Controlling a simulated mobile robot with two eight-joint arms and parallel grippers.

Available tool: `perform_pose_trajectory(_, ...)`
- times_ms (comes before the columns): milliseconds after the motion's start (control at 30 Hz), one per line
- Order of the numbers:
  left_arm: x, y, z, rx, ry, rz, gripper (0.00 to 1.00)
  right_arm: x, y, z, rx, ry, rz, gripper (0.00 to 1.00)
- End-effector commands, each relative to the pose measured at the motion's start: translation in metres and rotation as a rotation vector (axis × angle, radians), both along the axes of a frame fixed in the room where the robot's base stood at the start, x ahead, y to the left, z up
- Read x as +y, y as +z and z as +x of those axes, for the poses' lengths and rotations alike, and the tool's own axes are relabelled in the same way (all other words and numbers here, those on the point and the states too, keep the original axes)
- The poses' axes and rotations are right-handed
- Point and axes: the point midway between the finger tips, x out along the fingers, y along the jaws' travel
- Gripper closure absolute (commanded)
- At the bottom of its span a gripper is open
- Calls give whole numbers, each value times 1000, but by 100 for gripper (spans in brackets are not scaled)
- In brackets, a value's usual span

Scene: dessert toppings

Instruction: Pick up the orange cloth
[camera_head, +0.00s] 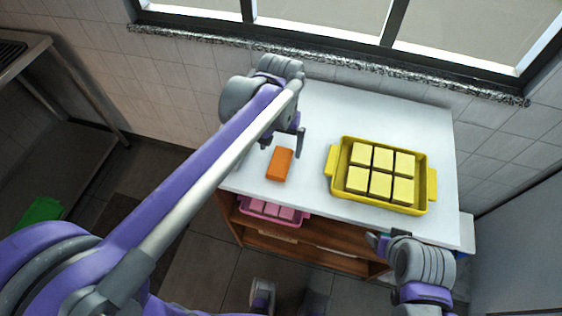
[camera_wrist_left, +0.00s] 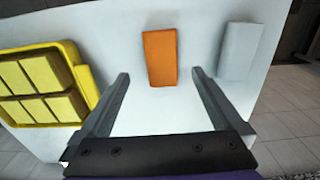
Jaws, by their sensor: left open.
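The orange cloth (camera_head: 279,164) is a small folded-looking block lying flat on the white tabletop, near its left front edge. It also shows in the left wrist view (camera_wrist_left: 160,57), centred just beyond and between the fingertips. My left gripper (camera_head: 285,141) is open and empty, over the table just behind the cloth in the head view; its two spread fingers (camera_wrist_left: 159,74) show in the wrist view. The cloth is not between the jaws. My right gripper (camera_head: 377,241) is at the table's front edge, small and partly hidden, and I cannot tell its jaw state.
A yellow tray (camera_head: 431,185) with several pale yellow blocks stands right of the cloth. A grey-white block (camera_wrist_left: 241,50) lies on the other side of the cloth in the wrist view. A pink tray (camera_head: 272,212) sits on the shelf below. White tabletop (camera_head: 420,115) is clear behind the yellow tray.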

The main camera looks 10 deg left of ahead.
Motion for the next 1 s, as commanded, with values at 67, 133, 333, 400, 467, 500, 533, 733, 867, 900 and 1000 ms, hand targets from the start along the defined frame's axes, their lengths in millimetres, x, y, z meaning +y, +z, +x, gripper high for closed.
perform_pose_trajectory(67, 0, -9, 0, 0, 0, 0, 0, 0, -1, 0, 1, 0, 0, 32)
perform_pose_trajectory(133, 0, -13, 0, 0, 0, 0, 0, 0, -1, 0, 1, 0, 0, 32)
perform_pose_trajectory(333, 2, -36, 3, -1, 1, 0, 0, 0, -2, 0, 1, 0, 0, 32)
perform_pose_trajectory(400, 2, -47, 3, -1, 1, 0, 0, 0, -3, -1, 1, 0, 0, 32)
perform_pose_trajectory(467, 2, -55, 3, -1, 0, 0, 0, 0, -4, -1, 2, 0, 0, 32)
perform_pose_trajectory(500, 2, -60, 3, -1, 0, 0, 0, 0, -4, -1, 2, 0, 0, 32)
perform_pose_trajectory(533, 2, -62, 3, -1, 0, 0, 0, 0, -4, -1, 2, 0, 0, 32)
perform_pose_trajectory(733, 2, -65, 3, -1, 0, 0, 0, 0, -4, -1, 2, 0, 0, 32)
perform_pose_trajectory(867, 2, -65, 3, -1, 0, 0, 9, 0, -4, -1, 2, 0, 0, 32)
perform_pose_trajectory(900, 2, -65, 3, -1, 0, 0, 16, 0, -4, -1, 2, 0, 0, 32)
perform_pose_trajectory(1000, 2, -65, 3, -1, 0, 0, 34, 0, -4, -1, 2, 0, 0, 32)
